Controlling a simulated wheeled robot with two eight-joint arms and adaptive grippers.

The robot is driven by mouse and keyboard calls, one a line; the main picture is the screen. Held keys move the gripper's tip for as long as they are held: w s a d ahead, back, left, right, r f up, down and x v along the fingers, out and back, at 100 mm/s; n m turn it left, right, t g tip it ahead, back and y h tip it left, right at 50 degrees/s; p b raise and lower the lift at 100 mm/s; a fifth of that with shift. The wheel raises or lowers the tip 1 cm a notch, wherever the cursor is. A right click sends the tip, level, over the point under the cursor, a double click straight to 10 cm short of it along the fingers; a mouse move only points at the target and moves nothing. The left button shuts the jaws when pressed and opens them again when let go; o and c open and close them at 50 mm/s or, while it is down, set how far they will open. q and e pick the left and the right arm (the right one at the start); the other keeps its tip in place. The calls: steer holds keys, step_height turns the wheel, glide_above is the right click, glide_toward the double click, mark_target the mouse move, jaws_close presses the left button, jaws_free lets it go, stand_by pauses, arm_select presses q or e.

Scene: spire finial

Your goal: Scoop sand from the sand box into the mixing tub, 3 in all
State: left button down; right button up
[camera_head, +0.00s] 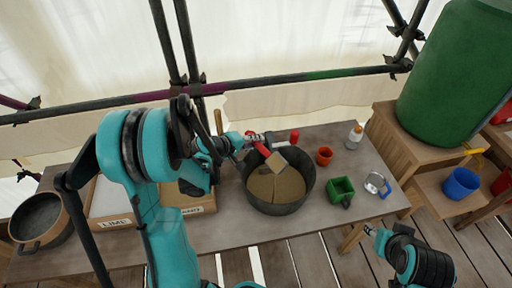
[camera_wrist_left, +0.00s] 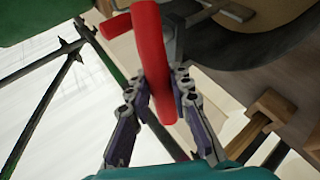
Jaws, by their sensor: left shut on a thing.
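My left gripper (camera_head: 254,140) is shut on the red handle of a scoop (camera_head: 277,161); the red handle fills the jaws in the left wrist view (camera_wrist_left: 152,60). The scoop's tan-looking head is over the dark round mixing tub (camera_head: 309,190). Tan material covers the tub's floor, with a line across it. I cannot tell whether the scoop holds sand. A wooden box (camera_head: 202,209) with a partly hidden label, likely the sand box, is left of the tub, mostly behind my left arm. My right gripper (camera_head: 372,230) is low at the right, off the table's front edge; its jaws are too small to read.
A box labelled LIME (camera_head: 115,223) and a round pan (camera_head: 38,222) are at the left. A red cup (camera_head: 324,156), green container (camera_head: 341,191), metal cup (camera_head: 376,184) and white bottle (camera_head: 354,137) stand right of the tub. A green barrel (camera_head: 445,80) stands beyond.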

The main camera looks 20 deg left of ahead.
arm_select(q)
steer(key=shift+s+a+f+m+t+h+b, duration=0.15)
steer(key=shift+t+h+b, duration=0.4)
steer(key=shift+b, duration=0.95)
steer(key=shift+s+f+m+t+h+b, duration=0.1)
steer(key=shift+f+m+t+h+b, duration=0.15)
steer(key=shift+t+b, duration=0.95)
steer(key=shift+s+a+f+m+t+h+b, duration=0.1)
steer(key=shift+t+h+b, duration=0.3)
steer(key=shift+b, duration=1.45)
steer(key=shift+r+h+b, duration=0.15)
steer(key=shift+h+b, duration=0.25)
steer(key=shift+b, duration=0.25)
steer(key=shift+r, duration=0.1)
